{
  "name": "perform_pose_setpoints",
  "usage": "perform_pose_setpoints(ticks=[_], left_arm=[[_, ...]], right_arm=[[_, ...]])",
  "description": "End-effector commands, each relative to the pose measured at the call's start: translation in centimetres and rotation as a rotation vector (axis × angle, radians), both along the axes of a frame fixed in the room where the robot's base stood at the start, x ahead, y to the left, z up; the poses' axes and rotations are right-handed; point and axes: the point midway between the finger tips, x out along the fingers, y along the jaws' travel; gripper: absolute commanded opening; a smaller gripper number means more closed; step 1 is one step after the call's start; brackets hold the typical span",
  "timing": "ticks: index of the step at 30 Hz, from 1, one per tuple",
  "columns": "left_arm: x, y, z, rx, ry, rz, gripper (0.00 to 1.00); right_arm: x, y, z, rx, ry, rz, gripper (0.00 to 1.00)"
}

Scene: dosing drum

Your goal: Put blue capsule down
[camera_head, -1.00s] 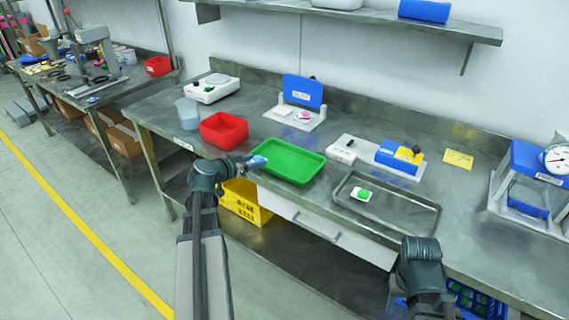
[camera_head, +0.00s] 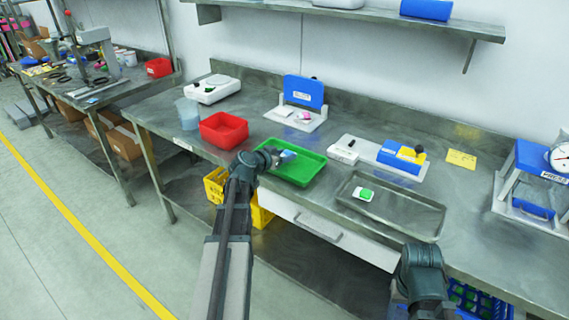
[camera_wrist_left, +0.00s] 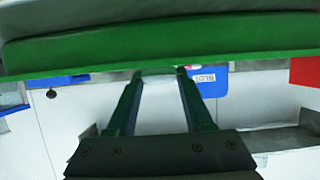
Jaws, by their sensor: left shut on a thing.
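My left gripper (camera_head: 283,156) is over the near left part of the green tray (camera_head: 316,171). It is shut on a small blue capsule (camera_head: 288,154), held at or just above the tray's rim; I cannot tell if it touches the tray. In the left wrist view, the two fingers (camera_wrist_left: 160,72) reach toward the tray's green edge (camera_wrist_left: 165,45), and the capsule is not clearly seen. Of my right arm only a dark wrist part shows at the lower right; its fingers are hidden.
A red bin (camera_head: 223,130) stands left of the green tray. A metal tray (camera_head: 415,222) with a white and green piece (camera_head: 364,194) lies to the right. A white and blue device (camera_head: 400,158) stands behind. A yellow crate (camera_head: 262,215) is below the bench.

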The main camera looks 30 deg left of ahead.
Motion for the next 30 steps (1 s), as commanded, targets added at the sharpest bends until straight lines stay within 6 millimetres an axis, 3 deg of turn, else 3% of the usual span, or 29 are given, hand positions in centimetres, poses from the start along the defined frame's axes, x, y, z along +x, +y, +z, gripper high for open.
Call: perform_pose_setpoints(ticks=[1, 4, 17, 18, 22, 30], left_arm=[[0.0, 0.0, -1.3, 0.000, 0.000, 0.000, 0.00], [0.0, 0.0, -2.3, 0.000, 0.000, 0.000, 0.00], [0.0, 0.0, -2.6, 0.000, 0.000, 0.000, 0.00], [0.0, 0.0, -2.4, 0.000, 0.000, 0.000, 0.57], [0.0, 0.0, -2.4, 0.000, 0.000, 0.000, 0.80], [0.0, 0.0, -2.4, 0.000, 0.000, 0.000, 0.82]], right_arm=[[0.0, 0.0, -1.3, 0.000, 0.000, 0.000, 0.50], [0.0, 0.0, -2.3, 0.000, 0.000, 0.000, 0.50], [0.0, 0.0, -2.6, 0.000, 0.000, 0.000, 0.50], [0.0, 0.0, -2.4, 0.000, 0.000, 0.000, 0.50], [0.0, 0.0, -2.4, 0.000, 0.000, 0.000, 0.50], [0.0, 0.0, -2.4, 0.000, 0.000, 0.000, 0.50]])
